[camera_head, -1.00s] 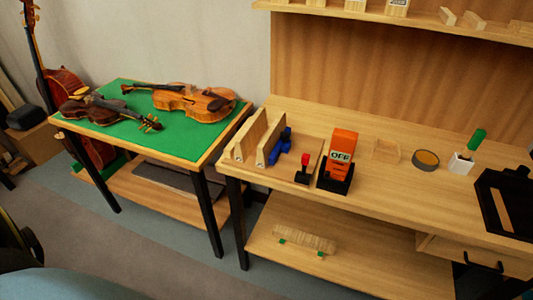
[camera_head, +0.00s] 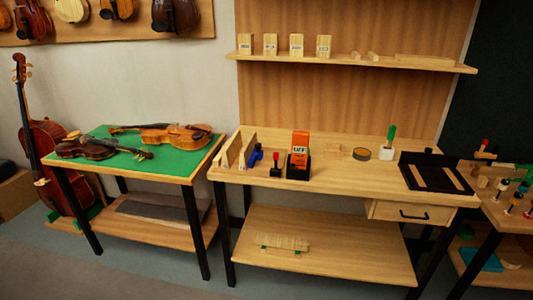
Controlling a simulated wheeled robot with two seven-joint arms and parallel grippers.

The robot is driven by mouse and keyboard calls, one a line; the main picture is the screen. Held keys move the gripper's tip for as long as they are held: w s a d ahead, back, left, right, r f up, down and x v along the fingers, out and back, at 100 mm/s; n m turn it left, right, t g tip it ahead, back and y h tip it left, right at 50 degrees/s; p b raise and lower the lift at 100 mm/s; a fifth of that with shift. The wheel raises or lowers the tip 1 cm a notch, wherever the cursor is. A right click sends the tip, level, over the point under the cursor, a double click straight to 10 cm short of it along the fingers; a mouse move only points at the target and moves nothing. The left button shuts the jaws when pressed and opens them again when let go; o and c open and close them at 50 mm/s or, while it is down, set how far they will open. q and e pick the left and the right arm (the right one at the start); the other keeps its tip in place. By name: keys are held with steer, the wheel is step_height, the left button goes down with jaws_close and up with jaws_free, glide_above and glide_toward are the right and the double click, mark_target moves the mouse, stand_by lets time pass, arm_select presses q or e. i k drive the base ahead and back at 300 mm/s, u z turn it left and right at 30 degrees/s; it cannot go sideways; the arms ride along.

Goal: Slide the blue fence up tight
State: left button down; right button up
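A small blue piece (camera_head: 256,155), which looks like the blue fence, sits on the left part of the wooden workbench (camera_head: 330,180). It stands just right of two upright pale wooden boards (camera_head: 238,150). A small dark block with a red top (camera_head: 276,160) stands to its right. An orange device with a label (camera_head: 299,145) stands in a black base further right. At this distance I cannot tell whether the blue piece touches the boards. Neither of my grippers is in view.
A green-topped table (camera_head: 190,152) with violins stands to the left. A round tin (camera_head: 362,153), a white cup with a green handle (camera_head: 387,147) and a black tray (camera_head: 430,172) occupy the bench's right side. A shelf (camera_head: 350,62) hangs above. Floor shows in front.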

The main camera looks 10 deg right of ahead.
mark_target(258, 154)
steer(key=z, duration=0.85)
steer(key=i, duration=0.8)
steer(key=z, duration=0.4)
steer(key=i, duration=0.95)
steer(key=u, duration=0.65)
